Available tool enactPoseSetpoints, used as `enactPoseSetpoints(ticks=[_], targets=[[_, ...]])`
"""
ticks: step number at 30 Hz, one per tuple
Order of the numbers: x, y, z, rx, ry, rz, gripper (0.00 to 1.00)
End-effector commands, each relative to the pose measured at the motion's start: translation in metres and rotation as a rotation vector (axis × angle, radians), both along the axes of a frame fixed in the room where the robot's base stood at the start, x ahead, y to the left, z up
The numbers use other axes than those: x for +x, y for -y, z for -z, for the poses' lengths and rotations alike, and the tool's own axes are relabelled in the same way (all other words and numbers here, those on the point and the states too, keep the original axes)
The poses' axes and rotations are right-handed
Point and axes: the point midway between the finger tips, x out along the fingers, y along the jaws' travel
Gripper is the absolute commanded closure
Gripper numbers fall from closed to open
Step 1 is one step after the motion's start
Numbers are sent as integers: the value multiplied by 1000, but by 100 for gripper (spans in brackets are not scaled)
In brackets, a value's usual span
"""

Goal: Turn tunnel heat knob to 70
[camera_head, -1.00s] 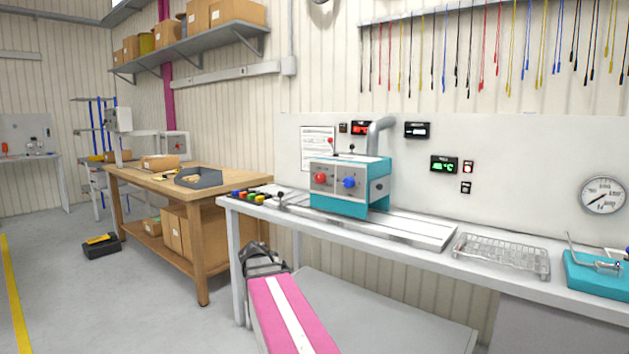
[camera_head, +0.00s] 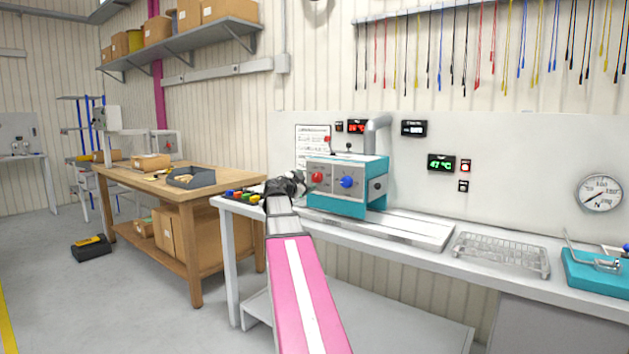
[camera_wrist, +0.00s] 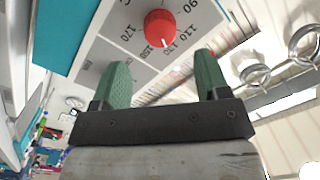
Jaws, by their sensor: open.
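The tunnel heater (camera_head: 348,200) is a teal and grey box on the white bench, with a red knob (camera_head: 317,177) and a blue knob (camera_head: 347,182) on its front. In the wrist view the red knob (camera_wrist: 160,27) lies ahead of and between my fingers, on a grey dial plate (camera_wrist: 120,40) with numbers such as 90, 110, 130, 150 and 170. My gripper (camera_wrist: 158,75) is open, its green fingers apart and short of the knob, holding nothing. In the head view my gripper (camera_head: 300,182) is beside the heater's left front, its fingers hard to make out.
A wire rack (camera_head: 502,253) and a teal fixture (camera_head: 597,272) stand on the bench to the right. Coloured buttons (camera_head: 240,196) are at its left end. A duct (camera_head: 378,135) rises behind the heater. A wooden table (camera_head: 185,185) stands to the left.

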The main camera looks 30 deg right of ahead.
Motion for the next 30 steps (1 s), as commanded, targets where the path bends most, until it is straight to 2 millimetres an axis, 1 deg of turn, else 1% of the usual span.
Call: enactPoseSetpoints(ticks=[1,6,12,17,25,26,27,30], targets=[[7,11,0,0,-1,2,31],[20,38,0,1,-1,2,31],[29,58,1,0,-2,0,31],[31,65,1,0,-2,0,31],[31,65,1,1,-2,-1,31],[31,65,1,1,-2,-1,38],[31,65,1,2,-2,0,51],[31,65,1,2,-2,0,81]])
